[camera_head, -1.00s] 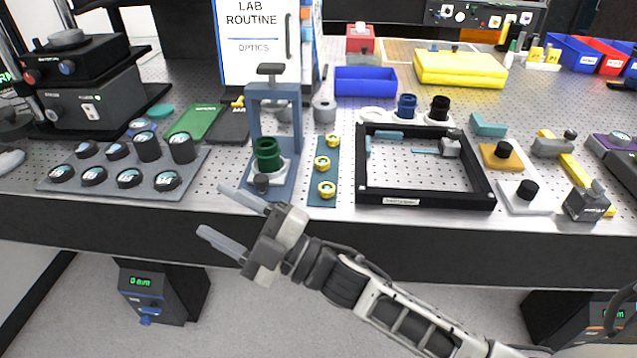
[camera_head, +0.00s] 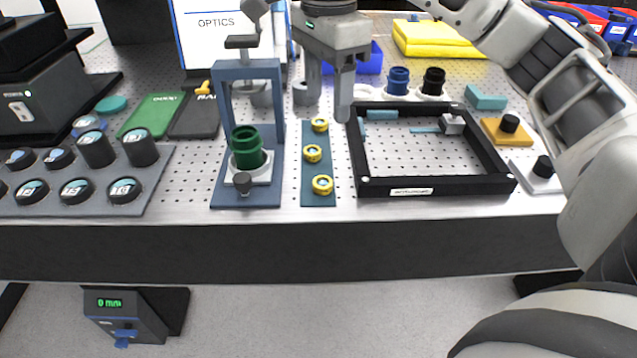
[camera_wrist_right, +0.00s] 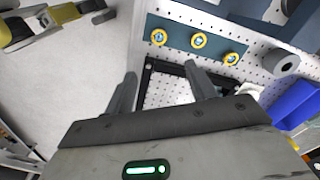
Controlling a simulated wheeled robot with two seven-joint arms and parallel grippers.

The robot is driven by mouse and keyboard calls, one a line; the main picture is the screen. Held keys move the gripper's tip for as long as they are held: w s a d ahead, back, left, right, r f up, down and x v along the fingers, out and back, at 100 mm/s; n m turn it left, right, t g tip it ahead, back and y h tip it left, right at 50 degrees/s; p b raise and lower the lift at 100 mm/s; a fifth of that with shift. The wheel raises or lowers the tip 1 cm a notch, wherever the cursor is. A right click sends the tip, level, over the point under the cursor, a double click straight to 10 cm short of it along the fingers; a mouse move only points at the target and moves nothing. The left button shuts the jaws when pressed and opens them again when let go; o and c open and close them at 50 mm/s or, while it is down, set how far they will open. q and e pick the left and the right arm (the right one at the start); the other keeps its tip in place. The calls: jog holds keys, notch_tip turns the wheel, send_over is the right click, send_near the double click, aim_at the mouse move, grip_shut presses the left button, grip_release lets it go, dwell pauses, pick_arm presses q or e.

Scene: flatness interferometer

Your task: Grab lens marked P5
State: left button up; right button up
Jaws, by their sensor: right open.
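Several round black-rimmed lenses stand on a grey tray (camera_head: 150,200) at the left of the table in the head view. Their labels are too small to read surely, so I cannot tell which one is P5. One front lens (camera_head: 124,190) sits near the tray's right corner, and two taller ones (camera_head: 141,148) stand behind. My right gripper (camera_head: 324,102) is open and empty, pointing down near the black frame, well right of the tray. In the right wrist view its fingers (camera_wrist_right: 161,76) are apart with nothing between them. My left gripper does not show in the head view.
A blue press stand (camera_head: 219,130) with a green cylinder (camera_head: 247,147) stands between tray and gripper. Beside it lies a blue strip (camera_head: 318,200) with yellow rings (camera_head: 322,185). The black frame (camera_head: 430,187) is right of it. Green (camera_head: 150,116) and dark plates lie behind the tray.

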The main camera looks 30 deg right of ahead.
send_over(323, 182)
jog(key=f, duration=0.9)
jog(key=shift+d+f, duration=0.2)
jog(key=shift+d, duration=0.05)
jog(key=shift+a+f+p, duration=0.2)
jog(key=shift+f+p, duration=0.35)
jog(key=shift+f, duration=2.25)
jog(key=c, duration=1.1)
